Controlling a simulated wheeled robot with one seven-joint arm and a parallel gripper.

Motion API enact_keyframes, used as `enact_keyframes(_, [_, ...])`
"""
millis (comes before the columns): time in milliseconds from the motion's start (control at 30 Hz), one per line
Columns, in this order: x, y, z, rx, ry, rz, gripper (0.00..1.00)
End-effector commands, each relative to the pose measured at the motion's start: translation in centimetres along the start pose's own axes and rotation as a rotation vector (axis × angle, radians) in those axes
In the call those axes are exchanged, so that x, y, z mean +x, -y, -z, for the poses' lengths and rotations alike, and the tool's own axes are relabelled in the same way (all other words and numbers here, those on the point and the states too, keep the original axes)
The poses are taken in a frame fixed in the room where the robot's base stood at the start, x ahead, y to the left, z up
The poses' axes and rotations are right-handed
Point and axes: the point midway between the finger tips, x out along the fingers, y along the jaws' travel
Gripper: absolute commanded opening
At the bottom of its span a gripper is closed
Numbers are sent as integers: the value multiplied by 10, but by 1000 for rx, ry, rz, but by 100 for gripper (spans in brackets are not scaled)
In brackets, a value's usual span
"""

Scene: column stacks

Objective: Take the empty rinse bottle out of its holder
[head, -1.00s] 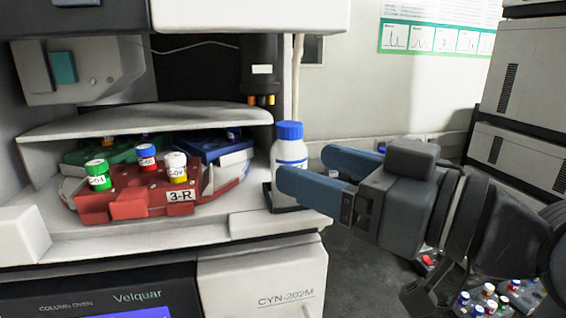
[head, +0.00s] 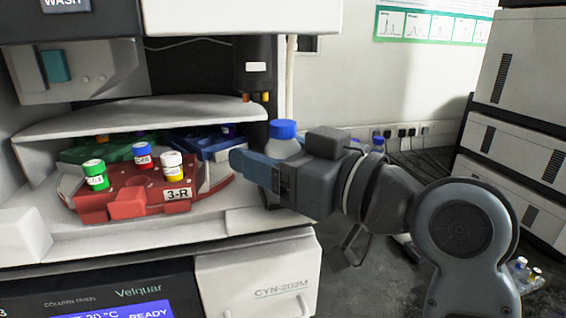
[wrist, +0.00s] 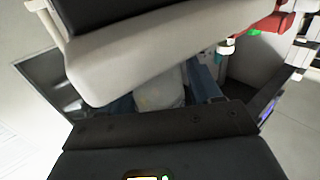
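The rinse bottle is white with a blue cap (head: 283,129). It stands upright at the right end of the white instrument's front shelf. Its shoulder (head: 283,147) shows above my gripper (head: 253,158), which reaches in from the right. The near finger covers the lower bottle, and the far finger is hidden behind it. In the wrist view the pale bottle (wrist: 160,88) lies between the two blue fingers. Whether both fingers press on it cannot be made out. The dark holder is mostly hidden behind my gripper.
A red rack marked 3-R (head: 135,197) with capped vials stands left of the bottle, with a blue rack (head: 207,147) behind. A white cover (head: 135,118) overhangs them. A black column (head: 258,85) rises behind the bottle. Stacked grey units (head: 515,110) stand at the right.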

Motion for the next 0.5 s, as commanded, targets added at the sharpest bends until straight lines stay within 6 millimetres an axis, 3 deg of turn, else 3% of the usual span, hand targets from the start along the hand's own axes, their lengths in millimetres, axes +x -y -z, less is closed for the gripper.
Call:
enact_keyframes(433, [0,0,0,0,0,0,20])
enact_keyframes(500, [0,0,0,0,0,0,19])
